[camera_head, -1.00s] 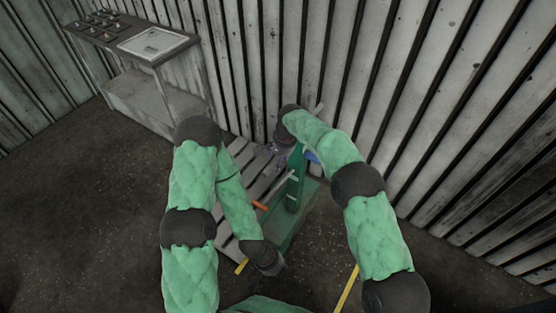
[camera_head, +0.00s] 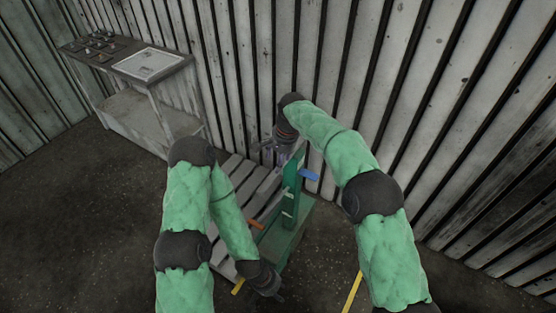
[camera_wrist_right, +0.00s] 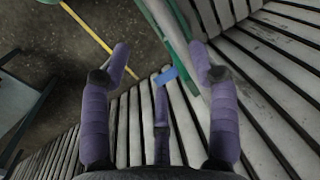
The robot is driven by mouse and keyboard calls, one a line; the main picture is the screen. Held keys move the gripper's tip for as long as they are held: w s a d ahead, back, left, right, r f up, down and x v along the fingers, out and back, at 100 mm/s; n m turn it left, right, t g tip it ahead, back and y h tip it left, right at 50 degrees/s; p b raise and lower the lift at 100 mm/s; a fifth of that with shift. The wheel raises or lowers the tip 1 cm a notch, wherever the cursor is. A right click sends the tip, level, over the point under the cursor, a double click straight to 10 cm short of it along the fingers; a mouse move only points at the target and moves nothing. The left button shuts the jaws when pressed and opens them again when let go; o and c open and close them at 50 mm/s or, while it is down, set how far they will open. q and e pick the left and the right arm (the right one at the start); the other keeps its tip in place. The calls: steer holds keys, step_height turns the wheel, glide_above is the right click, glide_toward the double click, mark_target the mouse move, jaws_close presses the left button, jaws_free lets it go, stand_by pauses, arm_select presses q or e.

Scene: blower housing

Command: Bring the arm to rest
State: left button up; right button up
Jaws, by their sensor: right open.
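My right gripper (camera_head: 268,146) is above the slatted pallet, beside the top of a green stand. In the right wrist view its purple fingers (camera_wrist_right: 160,58) are spread wide with nothing between them. The green stand (camera_head: 289,192) rises from a green base and carries a blue handle (camera_head: 309,175) and an orange handle (camera_head: 256,224). The blue handle (camera_wrist_right: 165,76) also shows beyond the fingers in the wrist view, apart from them as far as I can tell. My left gripper (camera_head: 268,290) hangs low near the base; its fingers are too dark and small to read.
The grey slatted pallet (camera_head: 236,176) lies under the stand. A metal table (camera_head: 182,62) with a tray and knobs stands at the back left. A corrugated wall (camera_head: 440,120) closes the back and right. Yellow floor line (camera_head: 352,291) at right front. Floor at left is clear.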

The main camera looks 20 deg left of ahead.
steer(key=s+d+f+b, duration=0.1)
steer(key=s+d+f, duration=0.1)
steer(key=d+f, duration=0.45)
steer(key=s+d+f+y+b, duration=0.15)
steer(key=d+f, duration=0.25)
steer(key=f, duration=0.6)
steer(key=s+d+f, duration=0.3)
steer(key=d+f, duration=0.2)
steer(key=f, duration=0.3)
steer(key=s+d+f+b, duration=0.1)
steer(key=s+d+f, duration=0.2)
steer(key=s, duration=0.5)
steer(key=s+d+f, duration=0.4)
steer(key=s+d, duration=0.2)
steer(key=s, duration=0.3)
steer(key=s+d+f+b, duration=0.1)
steer(key=s+d+f, duration=0.2)
steer(key=s, duration=0.5)
steer(key=shift+s+d+f+n+b, duration=0.25)
steer(key=shift+s+d+n+b, duration=0.05)
steer(key=shift+d, duration=0.35)
